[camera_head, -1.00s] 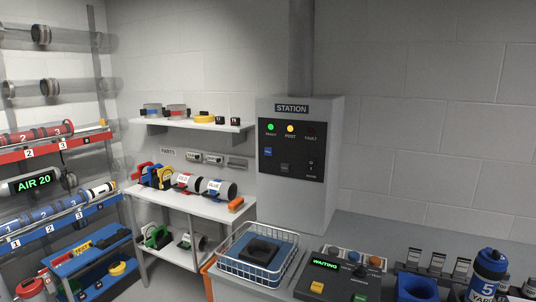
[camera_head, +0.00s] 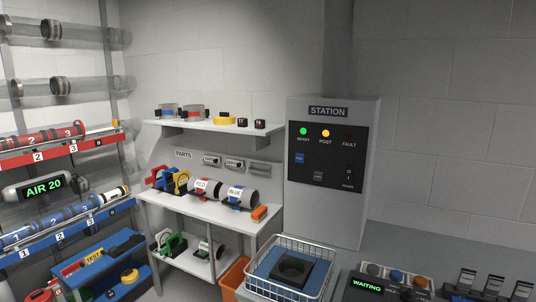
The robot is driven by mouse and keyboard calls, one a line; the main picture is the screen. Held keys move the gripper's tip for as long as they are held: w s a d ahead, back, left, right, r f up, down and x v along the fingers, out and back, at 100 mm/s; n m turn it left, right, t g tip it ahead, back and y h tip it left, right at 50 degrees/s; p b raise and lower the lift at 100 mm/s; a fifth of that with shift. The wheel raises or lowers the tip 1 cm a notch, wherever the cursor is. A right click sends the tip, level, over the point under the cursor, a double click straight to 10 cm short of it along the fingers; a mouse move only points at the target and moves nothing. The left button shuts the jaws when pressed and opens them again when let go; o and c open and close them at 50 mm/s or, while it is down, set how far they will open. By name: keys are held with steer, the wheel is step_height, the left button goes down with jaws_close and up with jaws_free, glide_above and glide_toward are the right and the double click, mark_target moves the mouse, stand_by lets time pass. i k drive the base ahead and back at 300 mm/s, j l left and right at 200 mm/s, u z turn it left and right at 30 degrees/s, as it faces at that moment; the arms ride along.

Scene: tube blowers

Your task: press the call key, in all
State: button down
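The grey station box (camera_head: 365,200) hangs on the wall right of centre, under a vertical pipe. Its black panel (camera_head: 330,185) has a lit green READY lamp (camera_head: 303,131), a lit amber POST lamp (camera_head: 326,133) and a dark FAULT lamp (camera_head: 349,136). Below them are a blue key (camera_head: 300,158), a dark grey key (camera_head: 318,176) and a small switch (camera_head: 348,174). The key lettering is too small to read, so I cannot tell which is the call key. A console (camera_head: 350,291) at the bottom edge shows green WAITING; its lower part is cut off. My gripper is not in view.
A wire basket (camera_head: 333,272) with a dark block (camera_head: 292,270) stands below the station box. Shelves (camera_head: 170,200) with red and blue tubes are left of it. An orange bin (camera_head: 234,278) stands beneath. Tube racks (camera_head: 60,150) with an AIR 20 display fill the left.

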mark_target(300, 157)
steer(key=i+j+u, duration=0.35)
steer(key=i+j, duration=0.6)
steer(key=i+l, duration=0.1)
steer(key=j, duration=0.1)
